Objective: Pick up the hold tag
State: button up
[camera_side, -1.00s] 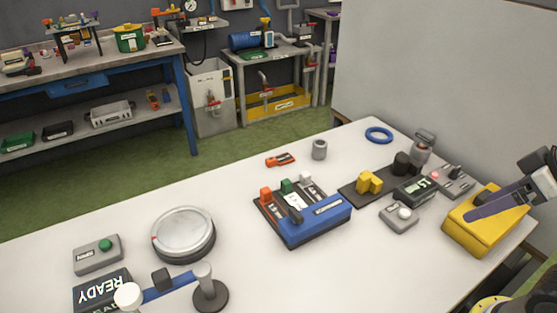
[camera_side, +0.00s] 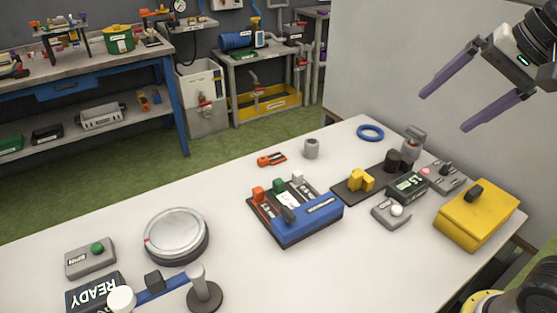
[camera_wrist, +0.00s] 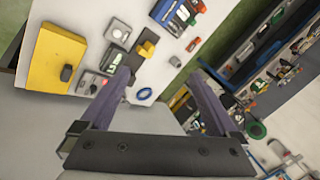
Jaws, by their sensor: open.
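A small orange-red tag (camera_side: 271,159), likely the hold tag, lies flat on the white table (camera_side: 290,272) near its back edge, left of a grey cylinder (camera_side: 311,148). Its lettering is too small to read. It also shows in the wrist view (camera_wrist: 193,44). My gripper (camera_side: 446,112) is open and empty, raised high at the right, well away from the tag. In the wrist view, my gripper's two purple fingers (camera_wrist: 160,74) are spread apart with nothing between them.
A yellow box (camera_side: 478,215) with a dark handle stands at the table's right end. A blue tray (camera_side: 310,231) with coloured blocks, a blue ring (camera_side: 370,132), a black plate with yellow block (camera_side: 361,180) and a round turntable (camera_side: 176,232) are spread around. The table's front middle is clear.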

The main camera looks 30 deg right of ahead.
jog(key=w+a+r+m, duration=0.1)
jog(key=w+r+m, duration=0.25)
jog(key=w, duration=0.35)
jog(key=m+g+y, duration=0.2)
jog(key=m+g, duration=0.3)
jog(key=m, duration=0.3)
send_over(271, 159)
jog(key=s+d, duration=0.1)
jog(key=d, duration=0.2)
notch_tip(271, 159, down, 27)
jog(key=shift+n, duration=0.25)
jog(key=shift+x, duration=4.15)
jog(key=c, duration=1.5)
